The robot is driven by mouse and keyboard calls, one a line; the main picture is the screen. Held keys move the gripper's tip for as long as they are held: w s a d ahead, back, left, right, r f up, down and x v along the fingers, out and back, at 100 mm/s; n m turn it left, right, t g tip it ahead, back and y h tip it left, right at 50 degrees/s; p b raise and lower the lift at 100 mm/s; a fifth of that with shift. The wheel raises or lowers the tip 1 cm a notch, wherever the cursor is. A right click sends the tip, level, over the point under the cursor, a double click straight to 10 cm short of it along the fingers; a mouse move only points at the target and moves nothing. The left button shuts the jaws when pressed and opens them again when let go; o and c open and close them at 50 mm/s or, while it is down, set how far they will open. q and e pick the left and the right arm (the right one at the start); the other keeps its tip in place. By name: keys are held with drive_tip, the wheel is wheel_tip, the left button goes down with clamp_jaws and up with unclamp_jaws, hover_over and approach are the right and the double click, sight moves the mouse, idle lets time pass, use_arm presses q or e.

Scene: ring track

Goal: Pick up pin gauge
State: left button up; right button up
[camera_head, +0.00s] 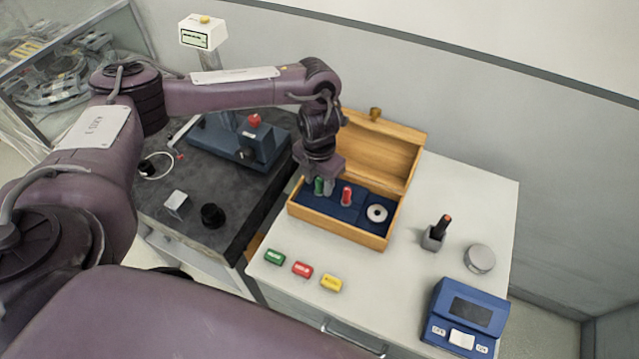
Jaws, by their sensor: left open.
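An open wooden box (340,229) with a blue lining stands on the white cabinet top. In it are a green-ended piece (319,186) and a red-ended piece (347,196), which look like the ends of a pin gauge; whether they are joined I cannot tell. A pale ring (377,213) lies at the right of the box. My left gripper (319,190) points down into the box's left part, open, with its fingers around or just beside the green end. The gripper partly hides this end, and contact cannot be made out. My right gripper is not in view.
A dark holder (433,238), a round tin (480,259) and a blue meter (465,316) stand right. A blue instrument (240,143) stands on the dark slab (150,203).

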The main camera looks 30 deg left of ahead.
use_arm(q)
drive_tip(key=shift+f, duration=0.85)
drive_tip(key=shift+c, duration=0.2)
clamp_jaws()
drive_tip(key=shift+r, duration=0.1)
